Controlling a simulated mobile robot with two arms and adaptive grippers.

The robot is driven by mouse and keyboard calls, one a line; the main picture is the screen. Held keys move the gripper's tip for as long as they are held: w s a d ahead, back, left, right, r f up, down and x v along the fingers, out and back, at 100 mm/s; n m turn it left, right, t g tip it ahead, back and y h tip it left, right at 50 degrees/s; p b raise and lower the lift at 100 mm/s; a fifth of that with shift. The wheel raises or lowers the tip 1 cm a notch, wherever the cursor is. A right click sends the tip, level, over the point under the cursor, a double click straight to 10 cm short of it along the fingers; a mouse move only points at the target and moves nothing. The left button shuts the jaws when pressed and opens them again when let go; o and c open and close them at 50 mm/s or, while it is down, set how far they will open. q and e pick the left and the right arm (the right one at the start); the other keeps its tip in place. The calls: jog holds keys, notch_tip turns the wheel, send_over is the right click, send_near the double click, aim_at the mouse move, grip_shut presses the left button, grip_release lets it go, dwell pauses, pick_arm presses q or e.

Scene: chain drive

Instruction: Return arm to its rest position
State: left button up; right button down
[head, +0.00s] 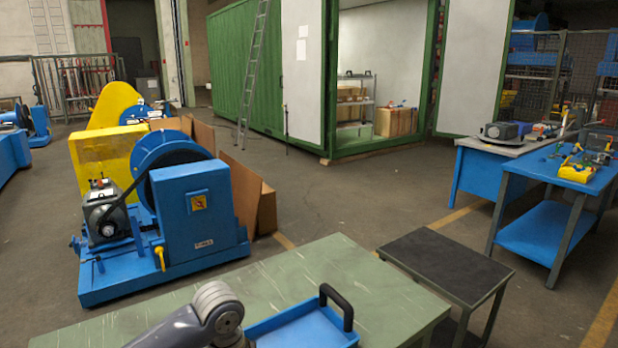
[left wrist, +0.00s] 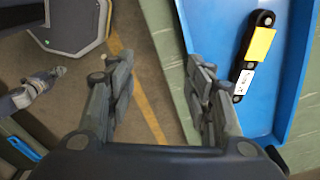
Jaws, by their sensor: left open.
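My left gripper (left wrist: 160,78) shows in the left wrist view with its two fingers spread apart and nothing between them. It is over the gap beside the green table, with floor showing between the fingers. The right finger is close to the edge of a blue tray (left wrist: 212,12). In the head view, part of my left arm (head: 205,315) shows at the bottom, over the green table (head: 340,265); its gripper is out of that picture. My right gripper cannot be made out in either view.
The blue tray (head: 300,333) with a black handle (head: 338,305) sits on the table. A black bar with yellow and white labels (left wrist: 255,55) lies in the tray. A small dark-topped table (head: 445,262) stands right of the green one. A blue machine (head: 195,215) stands beyond, left.

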pick_arm(q)
jog(key=s+d+f+n+t+h, duration=0.2)
jog(key=s+d+f+n+h, duration=0.15)
jog(key=s+d+f, duration=0.5)
jog(key=s+a+f+n+t+y, duration=0.1)
jog(key=s+a+n+y, duration=0.3)
jog(key=s+a+n, duration=0.9)
jog(key=s+a+f+m+g, duration=0.1)
jog(key=s+f+m, duration=0.1)
jog(key=f, duration=1.2)
jog(key=s+a+f+m, duration=0.1)
jog(key=a+f, duration=0.1)
jog(key=f, duration=1.1)
jog(key=s+a+f+g, duration=0.1)
jog(key=s+a+f, duration=0.1)
jog(key=s+f, duration=1.3)
jog(key=shift+s+a+f, duration=0.3)
jog(key=shift+s+a, duration=0.05)
jog(key=shift+s, duration=0.6)
pick_arm(e)
jog(key=shift+s+d, duration=0.1)
jog(key=shift+s, duration=0.1)
